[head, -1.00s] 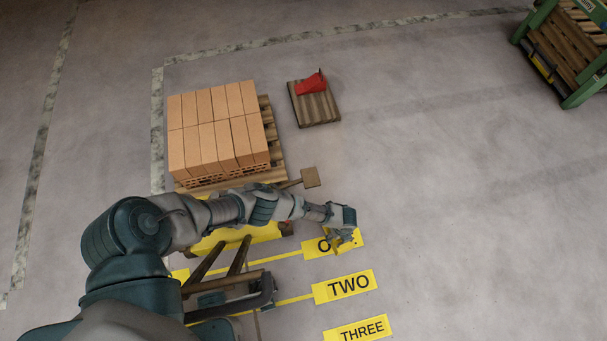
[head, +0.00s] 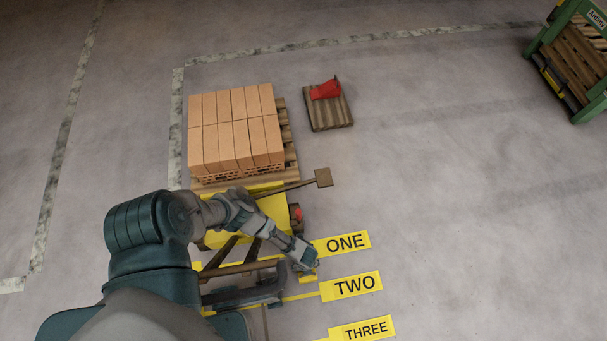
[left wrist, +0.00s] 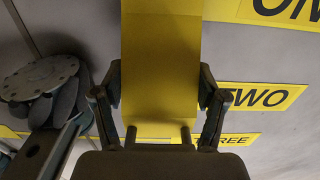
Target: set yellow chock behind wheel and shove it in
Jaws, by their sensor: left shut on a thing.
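My left gripper (head: 306,265) is shut on the yellow chock (head: 308,278), just right of the cart's frame and near the floor labels. In the left wrist view the yellow chock (left wrist: 160,70) fills the middle between both fingers (left wrist: 160,100). A wheel (left wrist: 45,85) with a grey round hub shows at the left of that view, apart from the chock. The yellow cart body (head: 275,210) stands behind my arm, and its lower parts are partly hidden by the arm. My right gripper is not in view.
A pallet of orange bricks (head: 235,130) stands beyond the cart. A small pallet (head: 330,112) carries a red object (head: 325,90). Yellow floor labels ONE (head: 343,243), TWO (head: 352,285) and THREE (head: 365,329) lie to the right. Open floor extends right.

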